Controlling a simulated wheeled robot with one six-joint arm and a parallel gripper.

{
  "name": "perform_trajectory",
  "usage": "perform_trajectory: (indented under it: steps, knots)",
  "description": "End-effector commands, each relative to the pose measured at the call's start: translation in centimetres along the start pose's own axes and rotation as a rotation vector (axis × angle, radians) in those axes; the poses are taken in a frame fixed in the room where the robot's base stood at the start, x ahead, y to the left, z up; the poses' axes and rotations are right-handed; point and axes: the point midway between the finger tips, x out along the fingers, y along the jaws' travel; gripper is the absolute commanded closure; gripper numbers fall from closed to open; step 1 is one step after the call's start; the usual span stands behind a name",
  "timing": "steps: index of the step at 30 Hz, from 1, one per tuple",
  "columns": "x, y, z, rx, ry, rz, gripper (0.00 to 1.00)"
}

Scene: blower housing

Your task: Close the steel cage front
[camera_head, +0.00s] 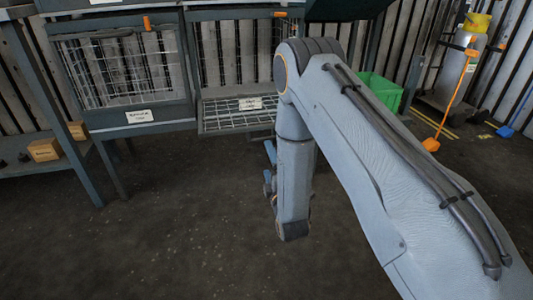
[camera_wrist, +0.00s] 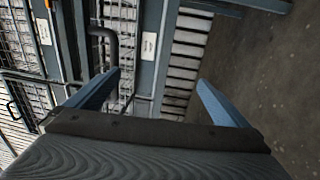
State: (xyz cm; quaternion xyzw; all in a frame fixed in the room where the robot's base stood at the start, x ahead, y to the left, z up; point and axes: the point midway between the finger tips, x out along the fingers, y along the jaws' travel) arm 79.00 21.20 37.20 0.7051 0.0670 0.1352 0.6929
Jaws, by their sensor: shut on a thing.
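The steel cage front (camera_head: 222,122) is a wire-mesh panel in the middle bay of the head view. It is folded down and outward, and the bay above it is open. My gripper (camera_head: 269,180) is low beside its right end, mostly hidden behind my arm. In the wrist view my gripper (camera_wrist: 157,98) shows two blue fingers standing apart. They are shut on part of the front; which part is hard to tell. A black bent bar (camera_wrist: 107,38) shows near the left fingertip.
A closed mesh cage (camera_head: 120,70) with a white label is to the left. A shelf with small wooden boxes (camera_head: 44,149) is at far left. A green bin (camera_head: 378,92) stands behind my arm. An orange-handled tool (camera_head: 455,108) is at right. The front floor is clear.

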Motion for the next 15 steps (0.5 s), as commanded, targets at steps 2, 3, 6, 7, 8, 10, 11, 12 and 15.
perform_trajectory:
  steps: [2, 3, 6, 7, 8, 10, 11, 12, 15]
  knots:
    - [-0.2, 0.0, 0.9, 0.003, -0.025, -0.013, 0.33]
    - [-0.6, 0.4, 0.8, 0.002, -0.023, -0.009, 0.61]
    - [-1.7, 1.7, 0.0, -0.003, -0.012, 0.004, 0.81]
    - [-2.1, 2.1, -0.2, -0.004, -0.01, 0.007, 0.81]
    - [-2.4, 2.4, -0.4, -0.005, -0.008, 0.011, 0.81]
    - [-3.0, 2.6, -0.7, -0.006, -0.005, 0.013, 0.81]
    - [-3.2, 2.6, -0.7, -0.007, -0.004, 0.013, 0.81]
    - [-3.4, 2.6, -0.7, -0.007, -0.003, 0.013, 0.81]
    - [-4.0, 2.5, -0.6, -0.007, -0.004, 0.01, 0.81]
